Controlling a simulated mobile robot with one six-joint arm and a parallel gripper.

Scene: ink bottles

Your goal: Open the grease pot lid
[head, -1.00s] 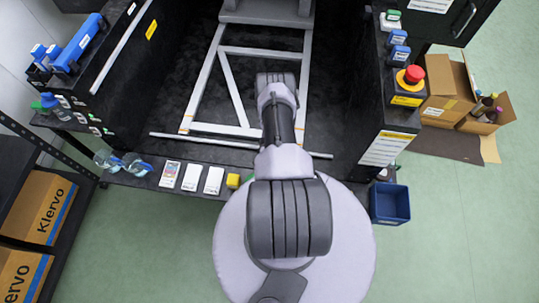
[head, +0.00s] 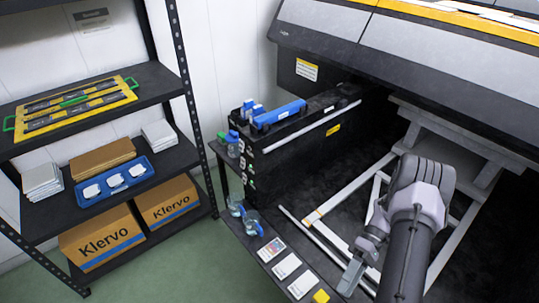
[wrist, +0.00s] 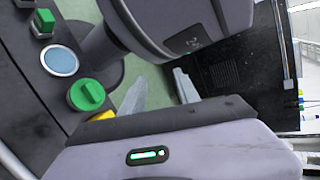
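A round green lid with a raised grip bar (wrist: 87,94) shows in the wrist view on a dark ledge; I take it for the grease pot lid. Just above it is a round blue disc with a pale rim (wrist: 60,62); I cannot tell whether this is an open pot or another cover. The lid is not visible in the current head view. My gripper (wrist: 160,92) has its two pale fingers apart, with green floor visible between them and nothing held. The lid lies left of the fingers, apart from them. In the head view my gripper (head: 357,268) hangs near the ledge.
A smaller green-capped item (wrist: 43,22) stands beyond the blue disc. A yellow block (head: 321,296) and white cards (head: 286,266) lie along the ledge, with clear bottles (head: 252,222) farther up. A shelf rack (head: 95,150) stands at left. Pale frame bars (head: 325,240) lie behind my gripper.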

